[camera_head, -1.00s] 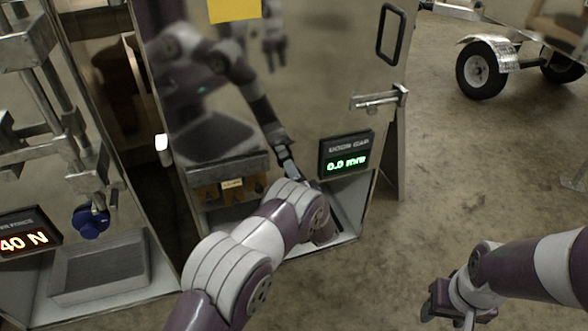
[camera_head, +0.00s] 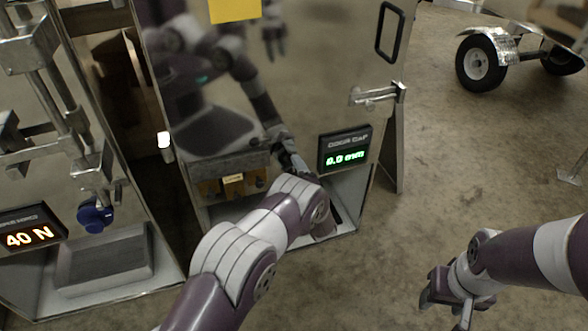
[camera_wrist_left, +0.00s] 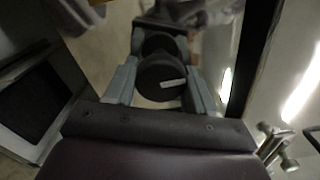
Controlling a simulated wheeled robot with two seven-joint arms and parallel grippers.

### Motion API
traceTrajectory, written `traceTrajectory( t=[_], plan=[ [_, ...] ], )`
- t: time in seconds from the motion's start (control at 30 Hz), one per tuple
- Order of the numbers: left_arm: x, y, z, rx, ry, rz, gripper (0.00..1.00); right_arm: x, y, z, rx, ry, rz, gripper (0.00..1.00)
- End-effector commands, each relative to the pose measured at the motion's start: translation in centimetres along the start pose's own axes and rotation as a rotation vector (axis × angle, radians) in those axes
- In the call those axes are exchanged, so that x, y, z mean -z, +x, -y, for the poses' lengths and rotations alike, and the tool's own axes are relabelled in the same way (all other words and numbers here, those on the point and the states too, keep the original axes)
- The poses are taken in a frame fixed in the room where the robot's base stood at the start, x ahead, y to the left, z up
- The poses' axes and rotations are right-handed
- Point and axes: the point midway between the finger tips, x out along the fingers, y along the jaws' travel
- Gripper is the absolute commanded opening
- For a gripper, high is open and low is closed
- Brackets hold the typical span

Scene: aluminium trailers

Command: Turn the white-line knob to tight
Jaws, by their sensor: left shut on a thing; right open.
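The knob (camera_wrist_left: 160,75) is a dark round knob with a short white line (camera_wrist_left: 173,83) on its face, seen in the left wrist view. My left gripper (camera_wrist_left: 163,88) has one grey finger on each side of the knob and is shut on it. The white line lies nearly level, slightly tilted. In the head view my left arm hides the knob and most of the left gripper, at the foot of the shiny door panel. My right gripper (camera_head: 447,291) is open and empty, above the floor at lower right.
A "DOOR GAP" display (camera_head: 345,149) shows green digits that look like 0.0 mm. An orange display (camera_head: 31,236) at left reads 40 N, near a blue knob (camera_head: 96,216). The metal door (camera_head: 325,75) has a handle and latch. Open floor lies right, with a trailer wheel (camera_head: 481,63) behind.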

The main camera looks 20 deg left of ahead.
Motion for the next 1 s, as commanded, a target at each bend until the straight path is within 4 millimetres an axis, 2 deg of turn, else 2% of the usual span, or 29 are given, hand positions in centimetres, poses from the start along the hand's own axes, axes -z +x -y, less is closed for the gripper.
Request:
traceTrajectory(
  t=[0.63,0.67,0.7,0.73,1.0],
  plan=[
    [0.16,0.02,0.2,0.004,0.045,-0.004,0.24,0.01,-0.09,0.0,0.0,0.0,0.0,0.53],
    [0.16,0.02,0.19,0.004,0.045,-0.004,0.61,0.01,-0.09,0.0,0.0,0.0,0.0,0.53],
    [0.15,0.02,0.18,0.003,0.045,-0.004,0.74,0.01,-0.09,0.0,0.0,0.0,0.0,0.53],
    [0.14,0.02,0.17,0.003,0.045,-0.004,0.77,0.01,-0.09,0.0,0.0,0.0,0.0,0.53],
    [0.07,-0.1,0.1,0.001,0.046,-0.002,0.77,0.02,-0.17,0.0,0.0,0.0,0.0,0.53]
  ],
)
